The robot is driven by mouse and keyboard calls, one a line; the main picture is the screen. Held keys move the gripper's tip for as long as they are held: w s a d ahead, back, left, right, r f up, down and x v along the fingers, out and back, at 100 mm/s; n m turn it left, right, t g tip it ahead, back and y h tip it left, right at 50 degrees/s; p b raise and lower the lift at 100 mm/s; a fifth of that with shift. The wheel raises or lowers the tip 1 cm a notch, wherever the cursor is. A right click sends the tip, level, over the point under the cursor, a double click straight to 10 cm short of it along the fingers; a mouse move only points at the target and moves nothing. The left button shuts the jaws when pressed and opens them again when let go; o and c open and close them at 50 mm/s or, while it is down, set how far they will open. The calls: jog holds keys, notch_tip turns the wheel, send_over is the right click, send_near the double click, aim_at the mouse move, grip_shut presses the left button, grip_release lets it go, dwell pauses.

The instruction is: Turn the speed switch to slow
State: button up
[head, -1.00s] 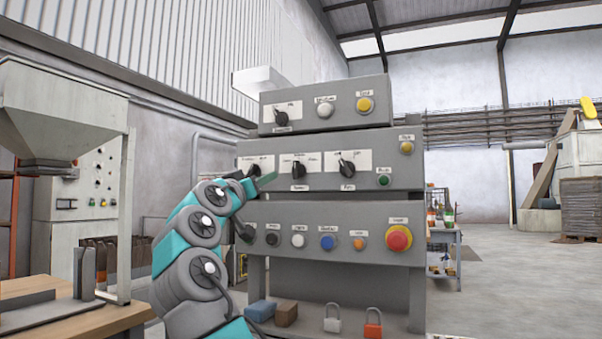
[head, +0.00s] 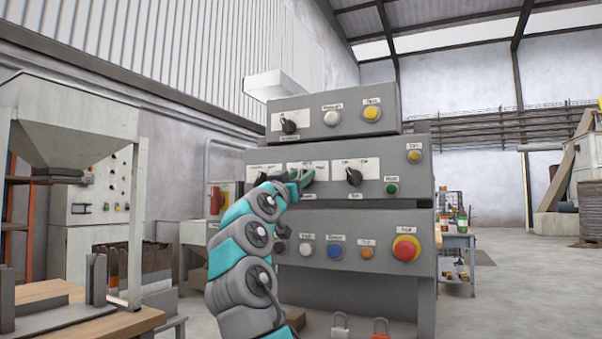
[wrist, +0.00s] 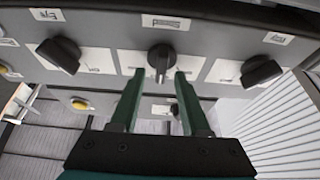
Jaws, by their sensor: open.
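The speed switch (wrist: 161,58) is a black rotary knob on a white plate, at the centre of the wrist view. Its label seems to read "Speed", upside down there. The knob's grip points straight down in that view. My gripper (wrist: 158,77) is open, with its two green fingers on either side of the knob's grip and a gap on both sides. In the head view my gripper (head: 300,177) is at the middle switch of the middle panel row and hides most of that knob. I cannot tell whether the fingertips reach the panel.
Similar black knobs sit on both sides in the wrist view, one left (wrist: 58,53) and one right (wrist: 261,70). A green button (head: 392,188) and a red mushroom button (head: 406,248) are farther right. A grey hopper (head: 68,120) stands at left.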

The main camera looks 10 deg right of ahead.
jog(key=shift+w+d+r, duration=0.1)
jog(key=shift+w+d, duration=0.1)
jog(key=shift+w, duration=0.2)
grip_shut()
